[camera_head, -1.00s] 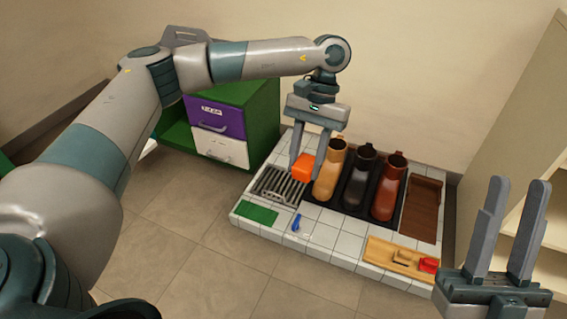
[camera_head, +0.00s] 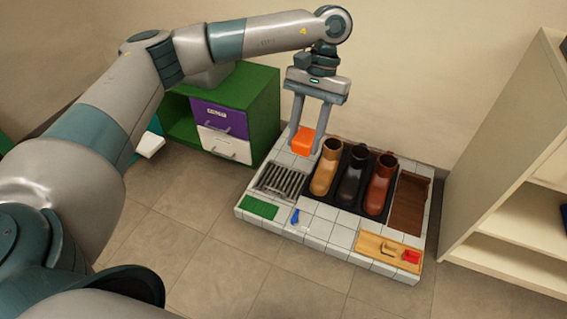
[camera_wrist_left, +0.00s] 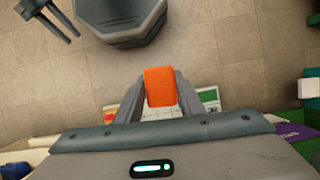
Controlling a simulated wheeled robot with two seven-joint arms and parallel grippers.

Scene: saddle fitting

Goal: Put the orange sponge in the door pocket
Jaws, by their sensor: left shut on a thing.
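The orange sponge (camera_head: 303,141) is a small block held between the fingertips of my left gripper (camera_head: 307,137). It hangs above the back of the tiled platform, left of the tan boot. In the left wrist view the sponge (camera_wrist_left: 160,86) sits between both fingers of the left gripper (camera_wrist_left: 161,92). A teal panel (camera_head: 154,128) with a white box-like part (camera_head: 150,145) shows left of the green cabinet, partly behind my left arm. I cannot tell whether it is the door pocket. My right gripper (camera_wrist_left: 50,16) shows only in the left wrist view, fingers apart and empty.
The green cabinet (camera_head: 262,110) has a purple drawer (camera_head: 219,119) and a white drawer (camera_head: 222,146). The tiled platform (camera_head: 318,224) bears several boots, a grate (camera_head: 282,180) and a wooden board (camera_head: 372,243). A beige shelf (camera_head: 496,150) stands right. The front floor is clear.

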